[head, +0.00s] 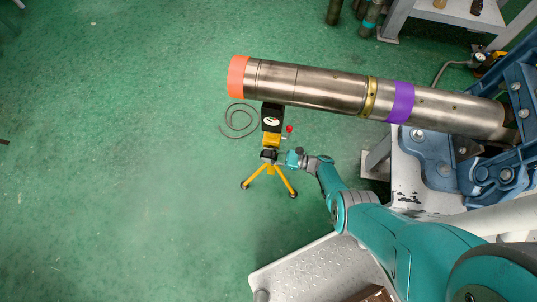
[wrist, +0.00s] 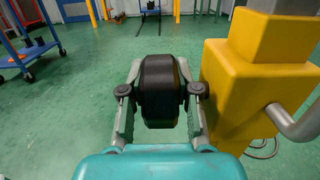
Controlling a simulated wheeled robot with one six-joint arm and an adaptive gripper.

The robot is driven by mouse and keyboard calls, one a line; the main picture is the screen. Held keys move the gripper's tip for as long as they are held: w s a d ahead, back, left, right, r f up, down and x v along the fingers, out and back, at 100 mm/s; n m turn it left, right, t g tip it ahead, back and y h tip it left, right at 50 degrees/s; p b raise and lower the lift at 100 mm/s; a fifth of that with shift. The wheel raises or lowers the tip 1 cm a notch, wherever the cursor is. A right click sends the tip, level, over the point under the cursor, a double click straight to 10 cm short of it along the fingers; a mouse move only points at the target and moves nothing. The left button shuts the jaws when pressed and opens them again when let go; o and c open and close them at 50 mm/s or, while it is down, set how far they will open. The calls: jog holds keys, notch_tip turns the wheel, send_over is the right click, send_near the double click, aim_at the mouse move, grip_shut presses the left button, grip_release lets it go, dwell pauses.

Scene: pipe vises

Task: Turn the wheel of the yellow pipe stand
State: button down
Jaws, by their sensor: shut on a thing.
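The yellow pipe stand (head: 272,140) stands on the green floor on a yellow tripod, under the left part of a long steel pipe (head: 310,87). In the wrist view its yellow body (wrist: 245,85) fills the right side. Its black wheel (wrist: 160,90) is in the middle of the wrist view, with a finger of my gripper (wrist: 161,98) on each side. My gripper is shut on the wheel. In the head view my gripper (head: 279,157) reaches the stand from the right, and the wheel looks small and dark there.
The pipe has an orange end band (head: 237,77) and a purple band (head: 401,102), and runs right into a blue vise (head: 480,165). A dark cable (head: 231,120) lies coiled left of the stand. The floor to the left is clear. A blue cart (wrist: 32,45) stands at left in the wrist view.

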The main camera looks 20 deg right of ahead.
dwell(0.4)
jog(key=c, duration=1.1)
grip_release()
jog(key=v, duration=1.2)
